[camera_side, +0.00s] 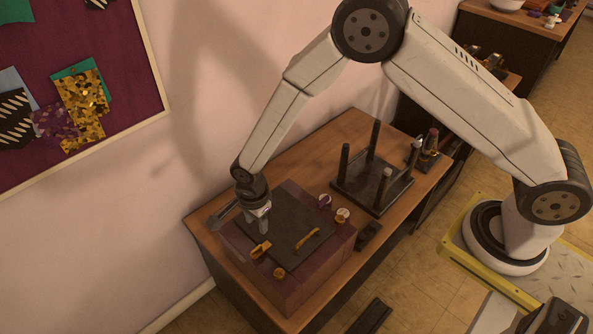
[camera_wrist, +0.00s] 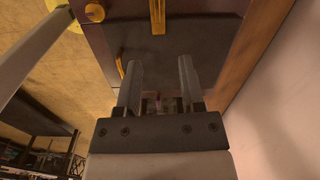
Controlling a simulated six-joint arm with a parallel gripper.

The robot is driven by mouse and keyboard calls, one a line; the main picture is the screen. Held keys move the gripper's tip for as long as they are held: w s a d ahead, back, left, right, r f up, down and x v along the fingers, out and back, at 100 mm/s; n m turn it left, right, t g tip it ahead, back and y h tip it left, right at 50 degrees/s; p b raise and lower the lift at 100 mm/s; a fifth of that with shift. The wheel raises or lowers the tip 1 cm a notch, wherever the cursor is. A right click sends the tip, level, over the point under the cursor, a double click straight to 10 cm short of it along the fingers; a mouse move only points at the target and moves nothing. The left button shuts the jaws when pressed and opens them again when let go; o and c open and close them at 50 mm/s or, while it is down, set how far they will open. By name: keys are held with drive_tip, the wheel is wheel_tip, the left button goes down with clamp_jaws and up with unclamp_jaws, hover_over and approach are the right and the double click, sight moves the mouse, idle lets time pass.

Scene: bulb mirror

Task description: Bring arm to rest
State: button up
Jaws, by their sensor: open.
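My gripper (camera_side: 262,222) is over the dark top panel (camera_side: 290,225) of a purple box (camera_side: 310,283) in the side view, pointing down near the panel's left part. In the wrist view my gripper (camera_wrist: 160,75) has its two fingers apart with nothing seen between them. The panel (camera_wrist: 200,45) lies beyond the fingertips there. I cannot tell whether the fingertips touch it. A yellow bar (camera_side: 308,240) and a yellow piece (camera_side: 261,250) are on the box top; a yellow bar also shows in the wrist view (camera_wrist: 157,16).
The box stands on a wooden table (camera_side: 346,127). A dark rack with upright posts (camera_side: 375,190) stands behind it to the right. Small round knobs (camera_side: 342,215) sit at the box's edge. A pink wall (camera_side: 100,235) is close on the left. The floor (camera_side: 425,297) shows at right.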

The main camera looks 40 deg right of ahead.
drive_tip(key=s+d+r+n+t, duration=0.1)
drive_tip(key=s+d+r+n, duration=0.2)
drive_tip(key=d+r+n, duration=0.65)
drive_tip(key=s+d+r+n+t, duration=0.1)
drive_tip(key=s+d+r+n, duration=0.6)
drive_tip(key=s+d+r, duration=0.1)
drive_tip(key=shift+s+d, duration=0.9)
drive_tip(key=shift+s, duration=0.4)
drive_tip(key=shift+r+n, duration=0.1)
drive_tip(key=shift+n, duration=0.15)
